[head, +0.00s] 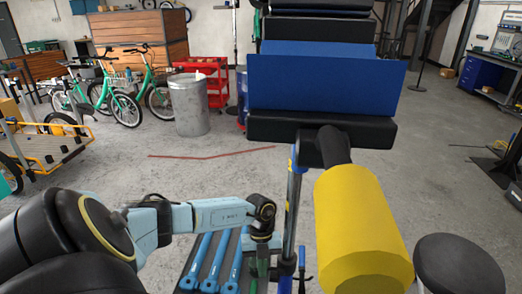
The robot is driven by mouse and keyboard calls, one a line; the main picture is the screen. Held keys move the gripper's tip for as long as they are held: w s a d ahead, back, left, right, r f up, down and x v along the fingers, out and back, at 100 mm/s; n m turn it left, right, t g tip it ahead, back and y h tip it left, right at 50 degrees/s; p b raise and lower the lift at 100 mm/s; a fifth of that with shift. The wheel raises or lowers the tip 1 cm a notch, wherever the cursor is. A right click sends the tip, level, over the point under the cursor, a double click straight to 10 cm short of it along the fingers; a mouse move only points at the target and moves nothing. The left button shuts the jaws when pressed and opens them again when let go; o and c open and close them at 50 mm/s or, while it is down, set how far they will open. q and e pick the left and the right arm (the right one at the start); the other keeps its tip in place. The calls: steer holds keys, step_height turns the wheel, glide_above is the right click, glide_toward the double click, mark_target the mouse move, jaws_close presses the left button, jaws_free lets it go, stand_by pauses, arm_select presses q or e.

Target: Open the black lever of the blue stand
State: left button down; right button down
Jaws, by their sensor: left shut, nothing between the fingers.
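The blue stand (291,205) is an upright silver pole with blue collars, standing right of centre in the head view. A small dark, lever-like piece (302,258) shows on the right side of its lower part; I cannot tell clearly whether it is the black lever or how it is set. My left gripper (262,266) points down just left of the pole, below the dark wrist joint. It is shut with nothing in it, and appears apart from the dark piece. My right gripper is not in view.
Blue-handled tools (212,262) lie on a dark tray below my left arm. A blue and black padded block (325,88) is above the stand. Bikes (125,105) and a grey bin (189,105) stand behind left.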

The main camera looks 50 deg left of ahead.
arm_select(q)
steer(key=shift+w+d, duration=0.2)
steer(key=shift+d, duration=0.35)
steer(key=shift+s+d+p, duration=0.15)
steer(key=shift+d+p, duration=0.05)
steer(key=shift+p, duration=0.25)
steer(key=d+p, duration=0.1)
steer(key=s+d+p, duration=0.2)
steer(key=shift+r, duration=0.3)
steer(key=v, duration=0.9)
steer(key=shift+a+r+b, duration=0.2)
steer(key=shift+b, duration=0.1)
steer(key=shift+w, duration=0.1)
